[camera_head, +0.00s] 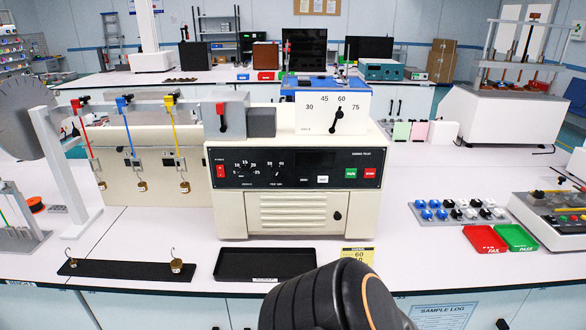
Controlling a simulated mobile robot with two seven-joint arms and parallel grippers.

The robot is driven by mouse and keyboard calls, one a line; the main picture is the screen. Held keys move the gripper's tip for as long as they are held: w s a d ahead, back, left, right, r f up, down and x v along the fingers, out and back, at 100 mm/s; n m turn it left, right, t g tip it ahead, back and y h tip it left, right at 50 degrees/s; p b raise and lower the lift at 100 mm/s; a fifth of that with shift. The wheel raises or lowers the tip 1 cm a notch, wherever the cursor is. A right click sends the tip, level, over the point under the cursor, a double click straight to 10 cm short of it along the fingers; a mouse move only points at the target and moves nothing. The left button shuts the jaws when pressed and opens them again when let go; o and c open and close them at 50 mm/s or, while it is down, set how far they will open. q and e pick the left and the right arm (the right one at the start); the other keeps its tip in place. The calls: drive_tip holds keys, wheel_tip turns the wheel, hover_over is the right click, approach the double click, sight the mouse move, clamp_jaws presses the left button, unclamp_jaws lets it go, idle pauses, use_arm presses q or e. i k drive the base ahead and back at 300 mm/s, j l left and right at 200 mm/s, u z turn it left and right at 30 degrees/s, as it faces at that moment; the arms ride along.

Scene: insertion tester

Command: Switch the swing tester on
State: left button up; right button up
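The swing tester (297,222) is a large cream machine in the middle of the bench. Its black front panel (310,168) carries a red rocker switch (220,171) at the left end, two dials, a dark display, and green (351,173) and red (370,173) buttons at the right. The display shows no readable figures. I cannot tell which way the rocker is set. A dial face (333,112) marked 30 to 75 stands on top. A black rounded part of my arm with an orange line is at the bottom centre. Neither gripper's fingers show.
Hanging wires with clips, red, blue and yellow, run left from the tester. A black tray (262,263), a black strip (125,270) with brass weights and a yellow card (357,256) lie in front. Red (485,239) and green (516,238) trays lie right. Bench between is clear.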

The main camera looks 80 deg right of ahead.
sight(221, 170)
drive_tip(key=z, duration=2.55)
